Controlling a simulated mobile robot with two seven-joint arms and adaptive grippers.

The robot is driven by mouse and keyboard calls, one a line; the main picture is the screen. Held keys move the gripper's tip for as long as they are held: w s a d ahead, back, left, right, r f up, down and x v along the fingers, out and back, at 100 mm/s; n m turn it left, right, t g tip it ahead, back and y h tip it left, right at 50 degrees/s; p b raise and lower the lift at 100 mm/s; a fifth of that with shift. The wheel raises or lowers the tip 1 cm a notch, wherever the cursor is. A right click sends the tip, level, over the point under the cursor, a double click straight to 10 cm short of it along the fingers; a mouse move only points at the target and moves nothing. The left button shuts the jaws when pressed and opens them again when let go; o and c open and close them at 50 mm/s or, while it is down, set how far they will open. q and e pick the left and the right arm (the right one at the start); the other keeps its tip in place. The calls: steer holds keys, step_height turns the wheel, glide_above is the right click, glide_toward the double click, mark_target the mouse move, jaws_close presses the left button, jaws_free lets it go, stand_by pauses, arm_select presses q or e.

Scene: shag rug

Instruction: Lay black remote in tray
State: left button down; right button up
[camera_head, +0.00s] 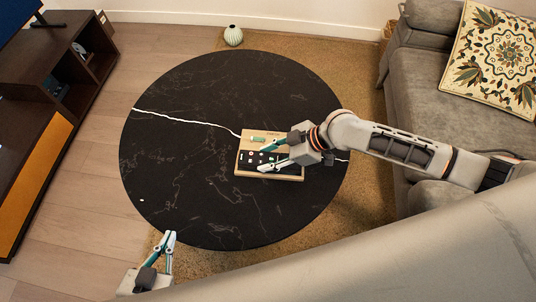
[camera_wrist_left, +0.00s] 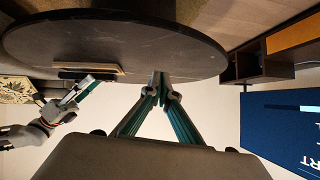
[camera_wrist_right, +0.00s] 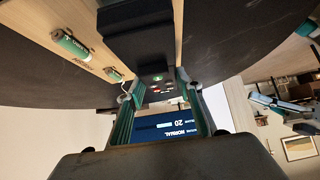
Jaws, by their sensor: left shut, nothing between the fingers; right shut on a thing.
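The black remote (camera_head: 249,158) has small light buttons and is over the pale wooden tray (camera_head: 270,178) on the round black table. My right gripper (camera_head: 264,158) is shut on the remote, its fingers on either side of it. In the right wrist view the remote (camera_wrist_right: 138,38) runs from between the fingers, with the tray (camera_wrist_right: 30,20) behind. The left wrist view shows the remote (camera_wrist_left: 71,75) close to the tray (camera_wrist_left: 105,68); I cannot tell whether they touch. My left gripper (camera_head: 170,236) is shut and empty by the table's front left edge.
Two green-and-white batteries (camera_wrist_right: 70,46) lie in the tray. The table (camera_head: 190,110) is otherwise mostly clear. A grey sofa (camera_head: 420,80) stands at the right, a dark cabinet (camera_head: 30,110) at the left, and a small vase (camera_head: 233,36) behind the table.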

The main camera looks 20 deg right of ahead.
steer(key=shift+f, duration=0.45)
steer(key=shift+f+b, duration=0.45)
steer(key=shift+f, duration=0.05)
steer(key=o, duration=1.2)
steer(key=shift+o, duration=0.2)
